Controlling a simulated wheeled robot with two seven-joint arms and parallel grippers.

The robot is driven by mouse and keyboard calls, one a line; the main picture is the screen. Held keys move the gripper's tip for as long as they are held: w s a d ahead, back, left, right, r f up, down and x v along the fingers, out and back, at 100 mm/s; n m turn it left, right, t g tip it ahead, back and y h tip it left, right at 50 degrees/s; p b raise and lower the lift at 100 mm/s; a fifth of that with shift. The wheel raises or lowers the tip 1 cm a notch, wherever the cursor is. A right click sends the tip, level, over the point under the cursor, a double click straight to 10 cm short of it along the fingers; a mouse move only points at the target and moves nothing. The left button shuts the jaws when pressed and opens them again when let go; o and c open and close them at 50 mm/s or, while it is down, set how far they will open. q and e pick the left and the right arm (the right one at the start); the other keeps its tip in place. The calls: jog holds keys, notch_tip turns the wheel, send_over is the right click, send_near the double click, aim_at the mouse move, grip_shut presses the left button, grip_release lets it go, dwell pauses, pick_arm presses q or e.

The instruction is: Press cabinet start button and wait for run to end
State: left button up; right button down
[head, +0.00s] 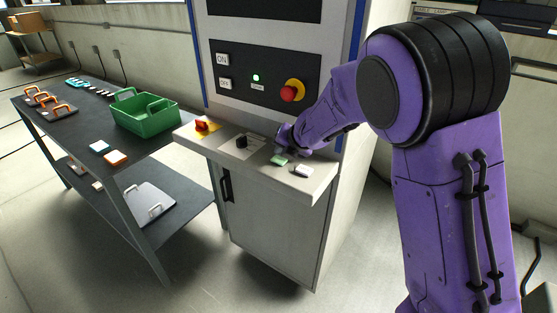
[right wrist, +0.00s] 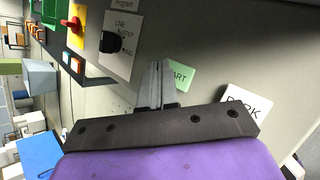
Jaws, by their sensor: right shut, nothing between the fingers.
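The control cabinet (head: 270,230) stands in the middle of the head view with a sloped shelf of controls. A green START button (head: 280,161) sits on that shelf; it also shows in the right wrist view (right wrist: 182,76), partly covered by my fingers. My right gripper (head: 279,150) is shut and empty, its fingertips at the START button. In the right wrist view its fingers (right wrist: 157,84) overlap the label's left edge; I cannot tell whether they touch it. A green lamp (head: 256,78) glows on the upper panel. My left gripper is out of view.
A white PARK button (head: 302,171) lies right of START. A black knob (head: 241,142) and a red knob (head: 201,126) are to its left. A red emergency button (head: 291,91) is above. A dark table (head: 75,135) with a green crate (head: 146,124) stands left.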

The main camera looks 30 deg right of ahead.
aim_at(282, 161)
jog(key=shift+w+f+b, duration=0.1)
jog(key=shift+f+b, duration=0.2)
jog(key=shift+f, duration=0.15)
jog(key=shift+f+b, duration=0.35)
jog(key=shift+f, duration=0.05)
dwell(0.4)
jog(key=shift+r, duration=0.15)
jog(key=shift+r+p, duration=0.75)
jog(key=shift+p, duration=0.15)
notch_tip(282, 161, up, 5)
jog(key=p, duration=0.5)
dwell(0.5)
